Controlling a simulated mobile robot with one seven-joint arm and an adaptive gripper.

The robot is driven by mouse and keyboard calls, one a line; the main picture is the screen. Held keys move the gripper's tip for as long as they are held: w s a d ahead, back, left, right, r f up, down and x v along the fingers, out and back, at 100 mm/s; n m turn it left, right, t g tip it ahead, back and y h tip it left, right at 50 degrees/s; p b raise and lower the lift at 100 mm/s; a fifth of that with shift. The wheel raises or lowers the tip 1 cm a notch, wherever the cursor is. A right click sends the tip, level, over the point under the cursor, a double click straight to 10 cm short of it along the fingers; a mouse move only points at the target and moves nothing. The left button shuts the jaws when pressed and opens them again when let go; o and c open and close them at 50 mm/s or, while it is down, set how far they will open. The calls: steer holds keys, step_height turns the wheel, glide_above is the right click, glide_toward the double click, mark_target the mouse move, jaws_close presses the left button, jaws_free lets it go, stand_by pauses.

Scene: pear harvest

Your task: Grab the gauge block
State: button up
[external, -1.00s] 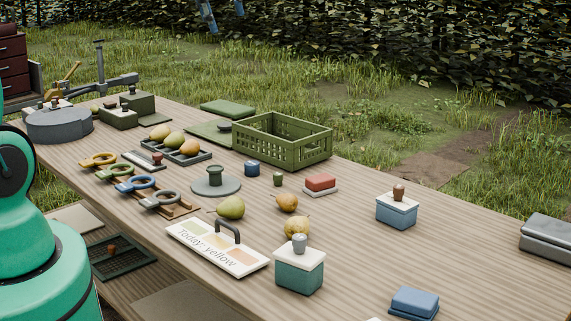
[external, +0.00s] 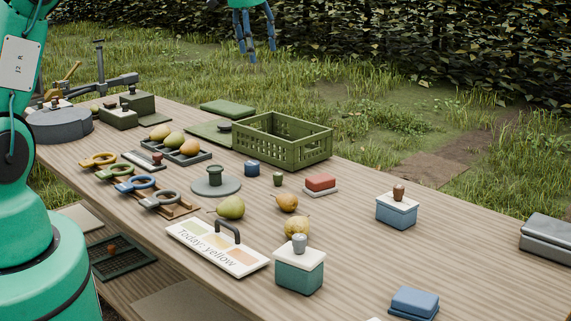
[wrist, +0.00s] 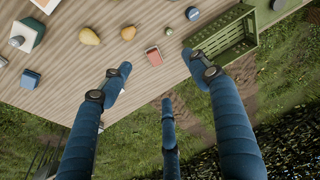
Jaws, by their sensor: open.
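Several blocks lie on the wooden table, and I cannot tell for sure which is the gauge block. A red block (external: 320,182) sits on a pale base right of the crate; it also shows in the wrist view (wrist: 154,57). A small blue cylinder (external: 252,169) and a smaller green cylinder (external: 278,180) stand near the crate. A flat blue block (external: 415,302) lies at the front edge. My gripper (external: 252,50), with blue fingers, hangs high beyond the table's far edge. In the wrist view its fingers (wrist: 157,75) are spread, open and empty.
A green crate (external: 283,158) stands at the far edge. A teal box (external: 299,277) and a blue box (external: 396,213) have white lids with knobs. Loose pears (external: 230,207), ring gauges (external: 160,200) and a sign (external: 217,250) crowd the middle. The right part is clearer.

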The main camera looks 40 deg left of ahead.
steer(key=w+a+f+p, duration=0.1)
steer(key=w+a+f, duration=0.3)
steer(key=f, duration=0.2)
steer(key=w+a+f, duration=0.4)
steer(key=a+f, duration=0.1)
steer(key=f, duration=0.2)
steer(key=g+p, duration=0.1)
glide_above(252, 163)
steer(key=s, duration=0.2)
step_height(252, 163, down, 15)
steer(key=shift+w+d+f+n, duration=0.15)
steer(key=shift+f+n, duration=0.05)
steer(key=shift+n, duration=0.2)
steer(key=shift+f, duration=0.1)
steer(key=shift+w+f, duration=0.15)
steer(key=shift+f, duration=1.25)
steer(key=shift+w+f, duration=0.2)
steer(key=shift+f, duration=1.2)
steer(key=shift+w+f, duration=0.15)
steer(key=shift+f, duration=1.25)
steer(key=shift+f, duration=0.1)
steer(key=shift+w+a+f, duration=0.1)
steer(key=shift+w+f, duration=0.1)
steer(key=shift+f, duration=1.05)
steer(key=shift+w+a+f, duration=0.1)
steer(key=shift+w+f, duration=0.05)
steer(key=shift+f, duration=1.05)
